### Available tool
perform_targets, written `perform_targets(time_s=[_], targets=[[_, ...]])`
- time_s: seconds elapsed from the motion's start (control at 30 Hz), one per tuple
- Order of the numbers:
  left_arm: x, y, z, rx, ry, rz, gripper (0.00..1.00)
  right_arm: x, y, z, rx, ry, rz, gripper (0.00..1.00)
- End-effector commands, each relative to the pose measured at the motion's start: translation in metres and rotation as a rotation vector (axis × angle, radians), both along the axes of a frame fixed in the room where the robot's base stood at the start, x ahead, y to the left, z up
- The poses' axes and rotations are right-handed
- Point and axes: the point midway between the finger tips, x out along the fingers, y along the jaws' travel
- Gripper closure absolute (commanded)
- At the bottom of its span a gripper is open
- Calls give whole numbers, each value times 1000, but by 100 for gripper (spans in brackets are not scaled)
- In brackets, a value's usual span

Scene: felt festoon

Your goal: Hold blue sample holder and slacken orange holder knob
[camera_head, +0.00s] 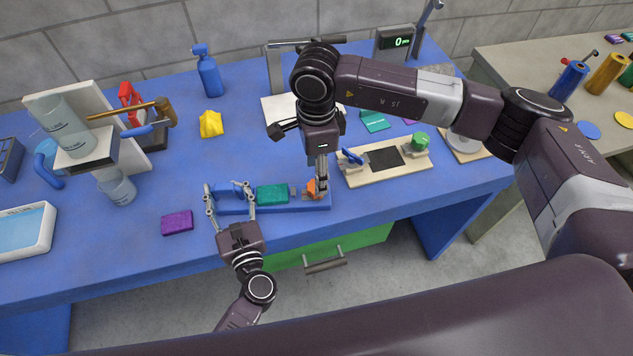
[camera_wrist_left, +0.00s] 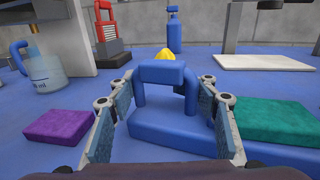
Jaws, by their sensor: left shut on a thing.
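The blue sample holder (camera_head: 292,208) lies along the table's front edge in the head view, with a green block (camera_head: 272,194) on it. Its arched blue handle (camera_wrist_left: 160,74) stands at its left end, between my left fingers in the left wrist view. The orange knob (camera_head: 311,187) is at the holder's right end, partly hidden by my right gripper (camera_head: 319,183). The right fingers point down at the knob and overlap it; whether they are closed on it is not clear.
A purple block (camera_head: 177,222) lies left of the holder. A beige board (camera_head: 384,164) with a dark plate and green knob lies close on the right. A beaker (camera_head: 117,187), yellow piece (camera_head: 211,124) and blue bottle (camera_head: 208,73) stand behind. Blue table is bare between them.

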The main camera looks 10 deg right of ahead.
Motion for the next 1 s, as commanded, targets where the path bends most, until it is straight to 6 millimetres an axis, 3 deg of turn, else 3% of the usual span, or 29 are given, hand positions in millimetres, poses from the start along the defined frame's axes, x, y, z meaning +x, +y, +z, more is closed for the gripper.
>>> perform_targets(time_s=[0.1, 0.3, 0.7, 1.0], targets=[[0, 0, 0, -1, 1, -1, 83, -1, 0, -24, 0, 3, 0, 50], [0, 0, 0, 0, 1, -1, 83, 0, 0, -47, 0, 0, -1, 50], [0, 0, 0, 0, 1, -1, 83, 0, 0, -53, 0, -1, 0, 52], [0, 0, 0, 1, 0, -1, 83, 0, 0, -53, 0, -1, 0, 85]])
